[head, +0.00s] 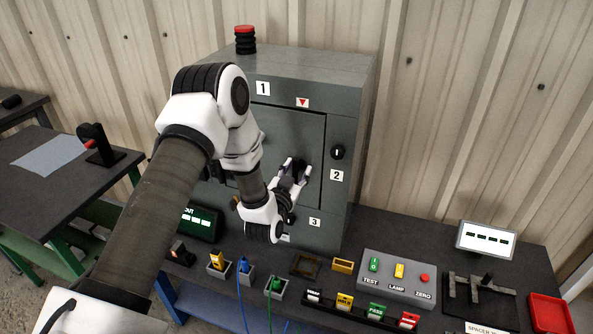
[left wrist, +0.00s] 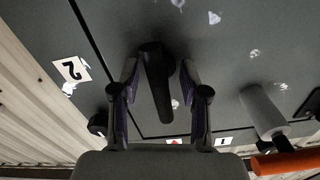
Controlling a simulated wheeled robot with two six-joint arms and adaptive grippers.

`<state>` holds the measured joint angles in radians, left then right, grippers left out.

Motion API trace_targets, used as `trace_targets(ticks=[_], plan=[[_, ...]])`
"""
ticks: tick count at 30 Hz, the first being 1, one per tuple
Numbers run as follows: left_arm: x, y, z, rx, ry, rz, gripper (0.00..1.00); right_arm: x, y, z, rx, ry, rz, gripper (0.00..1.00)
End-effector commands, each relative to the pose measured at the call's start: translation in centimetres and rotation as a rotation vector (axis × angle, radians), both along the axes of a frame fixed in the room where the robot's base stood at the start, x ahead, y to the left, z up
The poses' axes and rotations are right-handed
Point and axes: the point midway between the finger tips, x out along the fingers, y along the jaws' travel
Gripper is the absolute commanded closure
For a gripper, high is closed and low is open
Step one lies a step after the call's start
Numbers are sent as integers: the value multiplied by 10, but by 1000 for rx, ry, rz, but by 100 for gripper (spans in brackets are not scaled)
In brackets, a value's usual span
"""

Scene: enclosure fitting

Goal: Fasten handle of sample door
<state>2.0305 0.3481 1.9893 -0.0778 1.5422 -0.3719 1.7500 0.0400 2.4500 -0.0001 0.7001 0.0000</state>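The grey sample door (head: 288,130) sits closed, or nearly so, in the front of a grey cabinet (head: 310,62). Its black lever handle (left wrist: 157,80) shows in the left wrist view, pointing toward the red-triangle edge with a slight tilt. My left gripper (head: 295,170) is at the door's lower right part. In the left wrist view its two fingers (left wrist: 158,78) stand on either side of the handle, with narrow gaps visible, so it looks open around the handle. In the head view the gripper mostly hides the handle. My right gripper is not in view.
A black knob (head: 338,152) sits on the frame right of the door. A grey cylinder with an orange part (left wrist: 268,115) stands out at the right in the left wrist view. Below, the bench holds a button box (head: 397,278), small holders and a red tray (head: 551,314).

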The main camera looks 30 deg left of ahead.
Motion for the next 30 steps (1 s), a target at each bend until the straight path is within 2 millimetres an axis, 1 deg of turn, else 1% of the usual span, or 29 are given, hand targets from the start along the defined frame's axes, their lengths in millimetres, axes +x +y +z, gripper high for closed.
trace_targets(ticks=[5, 8, 11, 15, 19, 21, 23, 30], plan=[[-5, -1, -1, -1, 1, 0, 55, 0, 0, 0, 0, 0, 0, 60], [-20, -5, -1, -1, 3, 0, 55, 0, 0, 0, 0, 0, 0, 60], [-44, -11, -2, -2, 5, -1, 55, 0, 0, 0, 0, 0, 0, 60], [-80, -19, -2, -2, 6, 0, 55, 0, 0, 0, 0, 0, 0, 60], [-105, -25, -1, -1, 4, -1, 55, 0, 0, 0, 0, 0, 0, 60], [-112, -27, -1, -1, 3, 0, 55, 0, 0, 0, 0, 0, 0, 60], [-116, -28, 0, 0, 1, -1, 55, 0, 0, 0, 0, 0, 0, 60], [-117, -28, 0, 0, 0, 0, 55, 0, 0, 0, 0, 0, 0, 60]])
